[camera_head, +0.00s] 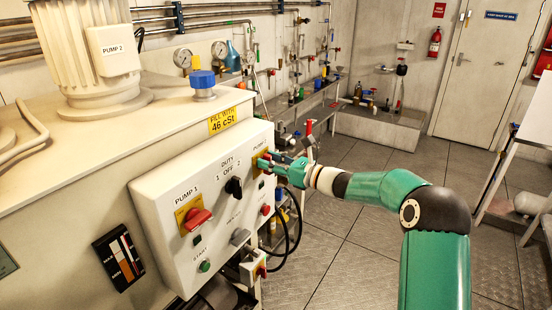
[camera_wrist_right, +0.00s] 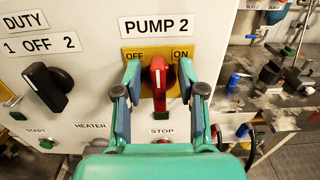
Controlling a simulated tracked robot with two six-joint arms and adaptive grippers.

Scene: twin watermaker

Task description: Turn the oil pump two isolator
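The pump 2 isolator is a red rotary handle (camera_wrist_right: 158,78) on a yellow plate with OFF at its left and ON at its right, under a PUMP 2 label (camera_wrist_right: 157,25). The handle looks roughly upright in the right wrist view. My right gripper (camera_wrist_right: 160,92) is open, with one finger on each side of the handle and a visible gap on both sides. In the head view the right gripper (camera_head: 272,164) is at the panel's right end and hides most of the isolator; part of its yellow plate (camera_head: 260,155) shows. My left gripper is not in view.
The white control panel (camera_head: 222,185) also carries the red pump 1 isolator (camera_head: 197,218), a black duty selector (camera_head: 234,187) and start and stop buttons. Black cables (camera_head: 297,235) hang beside the panel's right end. Open floor (camera_head: 345,265) lies to the right.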

